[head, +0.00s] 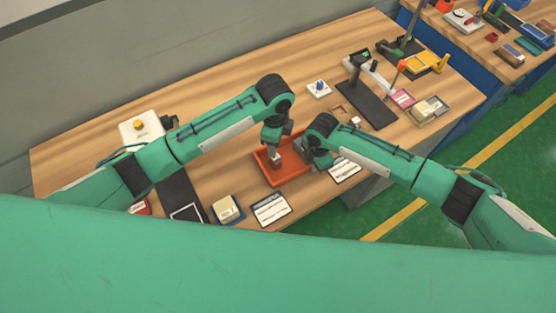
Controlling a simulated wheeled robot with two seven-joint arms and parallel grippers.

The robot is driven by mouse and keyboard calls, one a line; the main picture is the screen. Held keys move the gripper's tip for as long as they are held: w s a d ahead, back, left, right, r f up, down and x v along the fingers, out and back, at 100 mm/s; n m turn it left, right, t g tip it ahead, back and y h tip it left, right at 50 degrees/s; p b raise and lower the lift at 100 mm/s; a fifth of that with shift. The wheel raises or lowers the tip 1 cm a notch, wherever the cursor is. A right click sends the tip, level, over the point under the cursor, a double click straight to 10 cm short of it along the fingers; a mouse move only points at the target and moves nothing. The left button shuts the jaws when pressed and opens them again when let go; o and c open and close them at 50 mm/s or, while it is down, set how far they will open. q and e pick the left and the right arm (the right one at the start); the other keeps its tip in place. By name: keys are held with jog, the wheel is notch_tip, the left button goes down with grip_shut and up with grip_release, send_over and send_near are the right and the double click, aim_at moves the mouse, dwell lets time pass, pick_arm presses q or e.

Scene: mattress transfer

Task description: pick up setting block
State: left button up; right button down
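An orange tray (296,178) lies on the wooden table near its front edge. A small pale block (277,159) shows inside the tray; I cannot tell for sure that it is the setting block. My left gripper (273,149) points down over the tray, close to the small block. Its fingers are too small to tell whether they touch or hold it. My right gripper (320,161) is low at the tray's right edge, and its fingertips are partly hidden and too small to read.
A white box with a yellow button (140,127) stands at the left. A pale block on a blue base (227,209) and printed cards (271,208) lie along the front. A black stand (368,103) and a compartment tray (428,109) are at the right. The back left tabletop is clear.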

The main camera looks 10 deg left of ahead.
aim_at(276, 160)
pick_arm(q)
jog(key=n, duration=1)
jog(key=shift+a+r, duration=0.1)
jog(key=shift+a, duration=0.05)
notch_tip(276, 160, down, 12)
grip_shut()
